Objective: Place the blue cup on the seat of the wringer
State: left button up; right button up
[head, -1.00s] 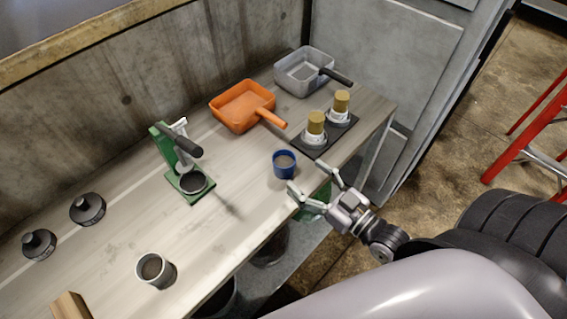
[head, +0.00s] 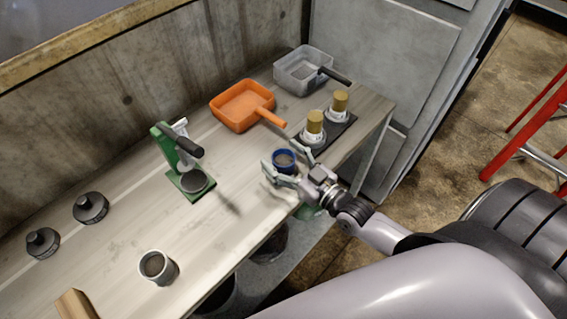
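The blue cup (head: 284,157) stands upright on the bench, right of the middle. My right gripper (head: 282,158) is open, with one finger on each side of the cup; I cannot tell whether they touch it. The cup's lower part is partly hidden by the gripper. The wringer (head: 177,148) is a green press with a dark lever handle, standing left of the cup. Its seat (head: 194,182) is a round dark dish on the green base, and nothing stands on it. My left gripper is not in view.
An orange scoop pan (head: 240,107) and a grey pan (head: 301,70) stand at the back. Two yellow-topped pieces (head: 314,124) stand on a black mat behind the cup. A grey cup (head: 158,267) and two dark knobbed weights (head: 90,207) are at the left. Bench between cup and wringer is clear.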

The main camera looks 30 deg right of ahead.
jog(key=c, duration=1.4)
notch_tip(320, 180, up, 20)
jog(key=p, duration=0.2)
jog(key=s+a+f+m+h, duration=0.3)
jog(key=s+f+h, duration=0.2)
jog(key=s+f, duration=0.2)
jog(key=shift+s+t, duration=0.4)
jog(key=shift+s, duration=0.55)
